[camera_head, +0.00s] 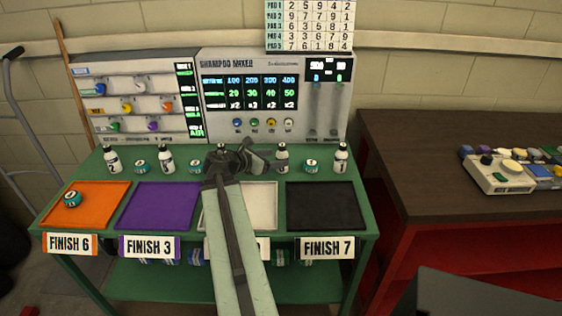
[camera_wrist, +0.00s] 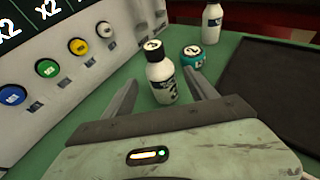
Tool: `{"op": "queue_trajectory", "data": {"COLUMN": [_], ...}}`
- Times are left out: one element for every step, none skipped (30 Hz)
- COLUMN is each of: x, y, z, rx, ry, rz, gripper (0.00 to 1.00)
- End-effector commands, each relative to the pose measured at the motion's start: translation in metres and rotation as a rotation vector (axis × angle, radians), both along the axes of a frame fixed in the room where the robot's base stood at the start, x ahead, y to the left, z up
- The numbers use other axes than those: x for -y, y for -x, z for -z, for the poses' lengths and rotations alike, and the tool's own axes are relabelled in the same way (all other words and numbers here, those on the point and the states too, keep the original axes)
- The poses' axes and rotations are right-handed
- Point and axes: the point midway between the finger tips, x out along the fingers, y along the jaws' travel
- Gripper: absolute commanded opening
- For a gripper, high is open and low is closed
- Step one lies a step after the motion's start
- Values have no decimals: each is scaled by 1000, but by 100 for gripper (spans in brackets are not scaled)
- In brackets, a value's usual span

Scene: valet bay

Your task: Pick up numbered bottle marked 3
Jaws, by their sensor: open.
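A white bottle with a black cap stands upright between the fingers of my gripper (camera_wrist: 161,84) in the wrist view; this bottle (camera_wrist: 163,88) has a dark mark on its body and a cap numeral I cannot read surely. My gripper is open, with one finger on each side of the bottle and no clear contact. In the head view my gripper (camera_head: 258,158) is over the back of the green table, just left of this bottle (camera_head: 282,160). Similar bottles stand along the back row, including a left one (camera_head: 111,160), a second (camera_head: 166,161) and a right one (camera_head: 341,159). Their numbers are too small to read.
A teal jar (camera_wrist: 193,58) stands just behind the bottle. Orange (camera_head: 100,205), purple (camera_head: 160,205), white (camera_head: 262,205) and black (camera_head: 322,205) trays line the table front. The shampoo maker panel (camera_head: 275,122) rises behind. A dark table (camera_head: 420,160) is at right.

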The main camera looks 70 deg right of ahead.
Motion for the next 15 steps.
{"op": "queue_trajectory", "data": {"x": [7, 11, 15, 17, 18, 18, 18, 20, 22, 25, 28, 33, 37, 41, 48], "y": [3, 6, 9, 10, 11, 11, 11, 12, 13, 15, 16, 18, 20, 22, 25], "z": [6, 8, 10, 10, 10, 9, 10, 11, 14, 17, 20, 25, 29, 33, 35], "rx": [1, 0, 0, 0, 0, 0, 0, 0, 0, 0, 0, 1, 1, 1, 1], "ry": [0, 0, 0, 0, 0, 0, 0, 0, 0, 0, 0, 0, 0, 1, 1], "rz": [4, 4, 5, 5, 5, 5, 5, 6, 7, 8, 8, 8, 8, 9, 9], "gripper": [66, 66, 66, 66, 66, 66, 66, 66, 66, 66, 66, 66, 66, 66, 66]}}
